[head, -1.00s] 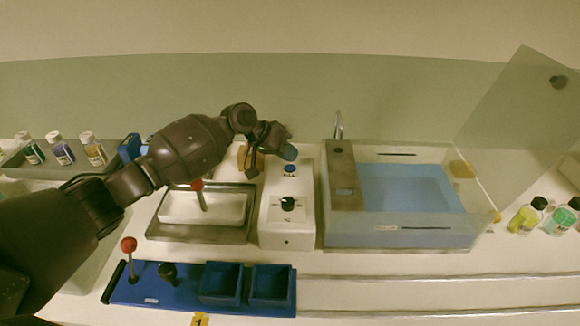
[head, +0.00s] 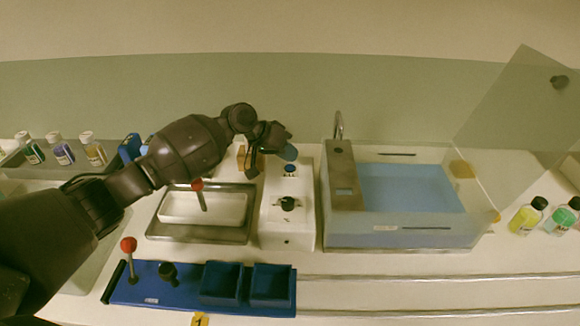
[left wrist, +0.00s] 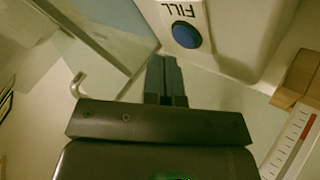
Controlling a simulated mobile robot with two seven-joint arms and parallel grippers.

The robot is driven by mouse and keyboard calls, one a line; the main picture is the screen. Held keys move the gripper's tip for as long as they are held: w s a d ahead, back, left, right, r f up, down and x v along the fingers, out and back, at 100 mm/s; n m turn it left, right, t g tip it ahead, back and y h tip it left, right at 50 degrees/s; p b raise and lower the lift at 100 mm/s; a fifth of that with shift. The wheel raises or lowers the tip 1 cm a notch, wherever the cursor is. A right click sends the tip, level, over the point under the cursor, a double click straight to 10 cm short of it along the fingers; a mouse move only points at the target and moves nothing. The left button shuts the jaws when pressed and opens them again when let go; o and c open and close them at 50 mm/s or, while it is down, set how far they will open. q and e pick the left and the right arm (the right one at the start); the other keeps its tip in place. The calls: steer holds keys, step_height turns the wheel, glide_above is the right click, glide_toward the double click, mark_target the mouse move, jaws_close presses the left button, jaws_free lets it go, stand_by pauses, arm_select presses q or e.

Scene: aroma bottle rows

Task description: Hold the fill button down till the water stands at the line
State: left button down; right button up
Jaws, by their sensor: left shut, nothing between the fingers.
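The blue fill button (head: 290,168) is on the white control box (head: 288,225). It also shows in the left wrist view (left wrist: 186,35) below the word FILL. My left gripper (head: 290,152) is shut and empty, just behind the button in the head view. In the left wrist view its fingertips (left wrist: 165,62) are close to the button but seem apart from it. The clear tank (head: 350,238) to the right holds pale blue water (head: 410,188). A dark line (head: 426,228) shows on its front wall. I cannot tell the exact water level against it. My right gripper is not in view.
A tap (head: 338,125) stands behind the tank, whose clear lid (head: 520,110) is raised at right. A metal tray (head: 203,236) with a red-knobbed lever is left of the box. A blue rack (head: 180,296) lies in front. Bottles stand at both sides.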

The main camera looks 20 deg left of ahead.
arm_select(q)
steer(key=shift+f, duration=0.15)
steer(key=shift+f, duration=0.3)
